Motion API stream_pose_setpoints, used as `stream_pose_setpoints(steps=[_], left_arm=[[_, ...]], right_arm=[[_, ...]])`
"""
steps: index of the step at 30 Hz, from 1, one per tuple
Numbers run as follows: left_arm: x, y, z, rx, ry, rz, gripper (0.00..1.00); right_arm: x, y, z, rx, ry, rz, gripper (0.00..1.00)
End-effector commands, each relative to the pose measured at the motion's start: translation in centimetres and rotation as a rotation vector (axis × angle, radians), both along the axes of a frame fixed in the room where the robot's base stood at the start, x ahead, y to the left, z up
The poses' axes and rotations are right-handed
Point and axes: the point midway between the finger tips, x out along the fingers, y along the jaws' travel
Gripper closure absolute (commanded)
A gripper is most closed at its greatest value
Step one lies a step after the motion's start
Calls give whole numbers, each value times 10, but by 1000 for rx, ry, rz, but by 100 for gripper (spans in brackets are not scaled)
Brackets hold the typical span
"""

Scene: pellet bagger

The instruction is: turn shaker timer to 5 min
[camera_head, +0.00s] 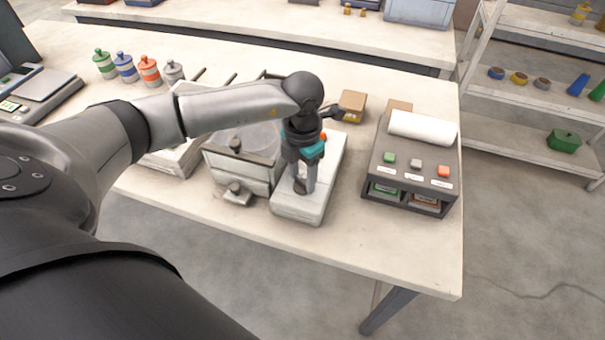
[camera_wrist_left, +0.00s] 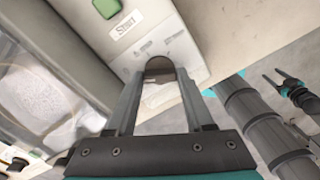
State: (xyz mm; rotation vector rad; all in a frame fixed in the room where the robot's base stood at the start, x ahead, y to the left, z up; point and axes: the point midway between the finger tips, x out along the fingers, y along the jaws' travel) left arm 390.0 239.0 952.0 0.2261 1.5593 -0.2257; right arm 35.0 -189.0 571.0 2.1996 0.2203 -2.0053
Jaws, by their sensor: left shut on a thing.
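The shaker timer knob (camera_wrist_left: 160,68) is a dark, round-topped dial on the pale front panel of the shaker (camera_head: 297,208). My left gripper (camera_head: 302,188) points down at that panel. In the left wrist view its two fingers (camera_wrist_left: 158,80) are shut on the knob, one on each side. Small printed marks surround the knob, too blurred to read, and I cannot tell its setting. A green Start button (camera_wrist_left: 107,8) sits on the same panel. My right gripper (camera_wrist_left: 276,78) shows small at the right of the left wrist view, away from the panel.
A clear-walled bin (camera_head: 240,165) stands just left of the shaker. A grey machine (camera_head: 410,165) with coloured buttons and a white roll (camera_head: 423,128) stands to the right. A small cardboard box (camera_head: 352,103) lies behind. The table's front edge is close and clear.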

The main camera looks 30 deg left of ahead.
Motion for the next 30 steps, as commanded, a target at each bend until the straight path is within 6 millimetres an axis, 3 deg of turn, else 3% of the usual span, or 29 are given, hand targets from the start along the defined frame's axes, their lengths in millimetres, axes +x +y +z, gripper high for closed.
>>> stream_pose_setpoints(steps=[1,6,17,30], left_arm=[[0,0,0,0,0,0,82],[0,0,0,0,0,0,100],[0,0,0,0,0,-50,100],[1,0,-1,1,-2,-385,100]], right_arm=[[0,0,0,0,0,0,39],[0,0,0,0,0,0,39],[0,0,-4,0,0,0,39],[0,0,-26,0,0,0,39]])
